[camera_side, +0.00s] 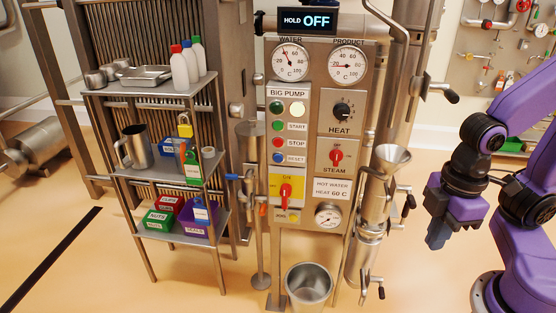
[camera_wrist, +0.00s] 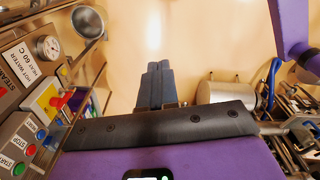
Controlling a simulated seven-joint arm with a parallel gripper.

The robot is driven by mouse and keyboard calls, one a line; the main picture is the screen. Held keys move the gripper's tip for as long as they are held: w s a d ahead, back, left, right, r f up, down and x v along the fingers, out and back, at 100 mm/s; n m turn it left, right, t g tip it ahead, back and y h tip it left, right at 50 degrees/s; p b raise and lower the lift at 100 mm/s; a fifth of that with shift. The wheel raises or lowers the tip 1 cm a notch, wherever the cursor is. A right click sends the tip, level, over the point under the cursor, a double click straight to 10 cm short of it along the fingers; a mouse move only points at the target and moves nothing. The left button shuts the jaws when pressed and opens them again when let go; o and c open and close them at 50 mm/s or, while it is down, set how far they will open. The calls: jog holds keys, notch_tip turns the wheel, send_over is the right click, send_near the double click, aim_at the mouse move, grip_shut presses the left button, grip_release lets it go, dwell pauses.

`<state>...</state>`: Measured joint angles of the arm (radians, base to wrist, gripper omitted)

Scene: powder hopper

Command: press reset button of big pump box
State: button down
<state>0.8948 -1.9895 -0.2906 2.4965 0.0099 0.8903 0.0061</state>
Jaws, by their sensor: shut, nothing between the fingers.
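The big pump box (camera_side: 290,127) is a pale panel at the centre of the side view, with green START, red STOP and blue RESET buttons in a column. The blue reset button (camera_side: 277,157) is the lowest of them. The box's buttons also show at the lower left of the wrist view, where the blue button (camera_wrist: 48,141) is small. My gripper (camera_side: 437,238) is to the right of the panel, well apart from it, pointing down. Its fingers (camera_wrist: 155,85) are shut together with nothing between them.
A steel funnel (camera_side: 390,158) on a vertical pipe stands between the panel and my gripper. A bucket (camera_side: 309,286) is on the floor below the panel. A shelf rack (camera_side: 160,178) with bottles and bins stands at the left. A red-handled yellow switch (camera_side: 286,190) is below the buttons.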

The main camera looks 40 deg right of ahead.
aim_at(278, 158)
jog(key=w+a+f+m+t+y, duration=0.25)
jog(key=w+a+m, duration=0.25)
jog(key=w+a, duration=0.45)
jog(key=w+a+f+m+t+y, duration=0.2)
jog(key=w+a+m+t+y, duration=0.15)
jog(key=w+a, duration=0.6)
jog(key=w+d+f+m+t+h, duration=0.2)
jog(key=w+d+m+t, duration=0.3)
jog(key=w, duration=0.5)
jog(key=w+d+f+m+t+h, duration=0.3)
jog(key=w+d+m+t+h, duration=0.1)
jog(key=w, duration=0.6)
jog(key=shift+d+f+m+t+h, duration=0.35)
jog(key=shift+d+m+t, duration=0.25)
jog(key=shift+d+m, duration=0.6)
jog(key=shift+w, duration=0.1)
jog(key=w+d, duration=0.6)
jog(key=shift+d, duration=0.15)
jog(key=shift+w, duration=0.15)
jog(key=shift+w+d, duration=0.2)
jog(key=shift+d, duration=0.05)
